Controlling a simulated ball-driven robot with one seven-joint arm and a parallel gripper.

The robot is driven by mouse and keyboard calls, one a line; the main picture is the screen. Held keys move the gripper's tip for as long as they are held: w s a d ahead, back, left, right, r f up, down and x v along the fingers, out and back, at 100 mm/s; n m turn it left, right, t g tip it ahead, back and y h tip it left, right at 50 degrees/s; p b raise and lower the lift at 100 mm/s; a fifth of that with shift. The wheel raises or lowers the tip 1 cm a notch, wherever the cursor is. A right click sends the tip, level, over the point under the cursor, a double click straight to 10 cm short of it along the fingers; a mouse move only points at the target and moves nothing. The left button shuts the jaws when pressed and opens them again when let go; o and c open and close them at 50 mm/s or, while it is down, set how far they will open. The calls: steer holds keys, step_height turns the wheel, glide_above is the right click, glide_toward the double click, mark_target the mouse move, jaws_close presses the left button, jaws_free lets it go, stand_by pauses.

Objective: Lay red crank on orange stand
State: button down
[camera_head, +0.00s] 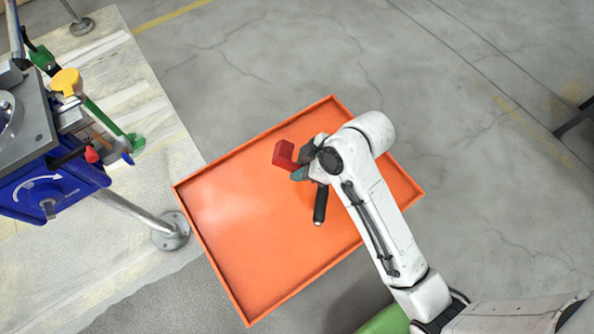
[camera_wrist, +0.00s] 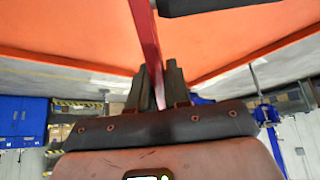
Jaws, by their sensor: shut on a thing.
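The red crank (camera_head: 284,155) is in my gripper (camera_head: 301,172), over the upper middle of the orange stand (camera_head: 240,262) in the head view. A black handle (camera_head: 320,205), seemingly the crank's grip, hangs below the gripper. In the wrist view the crank's red bar (camera_wrist: 147,40) runs up from between the two fingers of my gripper (camera_wrist: 160,82), which are shut on it. The orange stand is a shallow tray with a low rim; its surface also fills the upper wrist view (camera_wrist: 70,40). I cannot tell whether the crank touches the stand.
A blue and grey screw jack machine (camera_head: 50,185) with green and yellow parts stands at the left. Its metal foot (camera_head: 171,231) is close to the stand's left corner. A green object (camera_head: 385,321) lies at the bottom. The concrete floor (camera_head: 260,50) behind the stand is clear.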

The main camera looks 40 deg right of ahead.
steer(key=shift+w+f, duration=0.85)
steer(key=shift+f, duration=1.6)
steer(key=shift+f, duration=0.1)
steer(key=c, duration=1.1)
jaws_free()
steer(key=shift+f, duration=0.1)
steer(key=v, duration=1.2)
steer(key=s+d+f+m+g+h, duration=0.1)
steer(key=s+f+m, duration=0.1)
steer(key=s+m, duration=0.1)
steer(key=s+d+f+m+g+h, duration=0.1)
steer(key=s+f+m+h, duration=0.1)
steer(key=s, duration=0.4)
steer(key=s+d+f+m+g+h, duration=0.1)
steer(key=s+f+m, duration=0.1)
steer(key=s+m, duration=0.2)
steer(key=shift+s+d+f+m+g+h+p, duration=0.3)
steer(key=shift+s+d+f+h, duration=0.1)
steer(key=shift+s, duration=0.1)
